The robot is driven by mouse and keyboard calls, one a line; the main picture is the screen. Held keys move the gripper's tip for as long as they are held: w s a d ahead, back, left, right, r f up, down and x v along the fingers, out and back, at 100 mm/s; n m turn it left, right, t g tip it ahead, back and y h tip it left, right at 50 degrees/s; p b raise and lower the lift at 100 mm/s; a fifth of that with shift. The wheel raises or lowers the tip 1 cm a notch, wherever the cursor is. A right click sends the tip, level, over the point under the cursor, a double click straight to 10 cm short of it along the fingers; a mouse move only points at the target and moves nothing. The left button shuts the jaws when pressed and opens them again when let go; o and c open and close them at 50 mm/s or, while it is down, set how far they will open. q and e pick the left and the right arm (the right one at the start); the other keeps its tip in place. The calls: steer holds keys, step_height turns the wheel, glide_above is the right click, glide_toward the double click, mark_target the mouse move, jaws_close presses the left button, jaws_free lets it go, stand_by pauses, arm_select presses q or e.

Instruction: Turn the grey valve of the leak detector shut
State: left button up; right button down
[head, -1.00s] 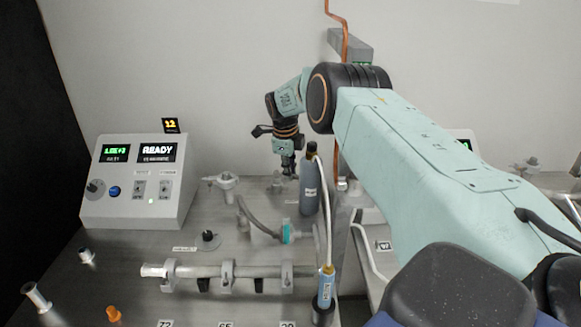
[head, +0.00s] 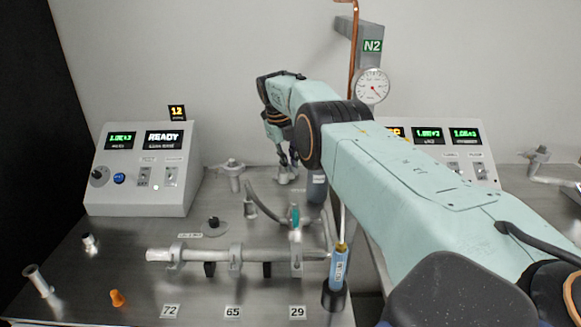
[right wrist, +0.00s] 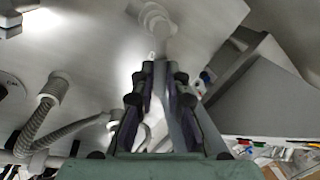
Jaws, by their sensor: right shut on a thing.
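My right gripper (head: 288,160) points down at the back of the bench, at a grey valve (head: 284,177) whose lower body shows beneath the fingers. In the right wrist view my right gripper (right wrist: 160,78) has its two dark fingers close together, with a narrow gap between them. It is shut on what appears to be the grey valve's handle; the grip itself is mostly hidden. A pale grey fitting (right wrist: 155,20) lies beyond the fingertips in that view. My left gripper is not in view.
The READY console (head: 145,170) stands left, with another grey fitting (head: 232,172) beside it. A dark bottle (head: 317,188) stands just right of my gripper. A clamped tube (head: 205,255) and a blue cylinder (head: 338,270) are nearer. A gauge (head: 372,86) hangs behind my arm.

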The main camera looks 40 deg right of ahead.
steer(key=shift+w+r, duration=0.2)
steer(key=shift+r, duration=0.05)
steer(key=c, duration=1.4)
jaws_free()
steer(key=shift+s+a, duration=0.1)
steer(key=shift+a, duration=0.05)
steer(key=shift+o, duration=0.2)
steer(key=shift+f, duration=0.1)
step_height(320, 180, up, 7)
steer(key=a, duration=0.1)
steer(key=shift+a, duration=0.15)
steer(key=shift+r, duration=0.2)
steer(key=shift+c, duration=0.3)
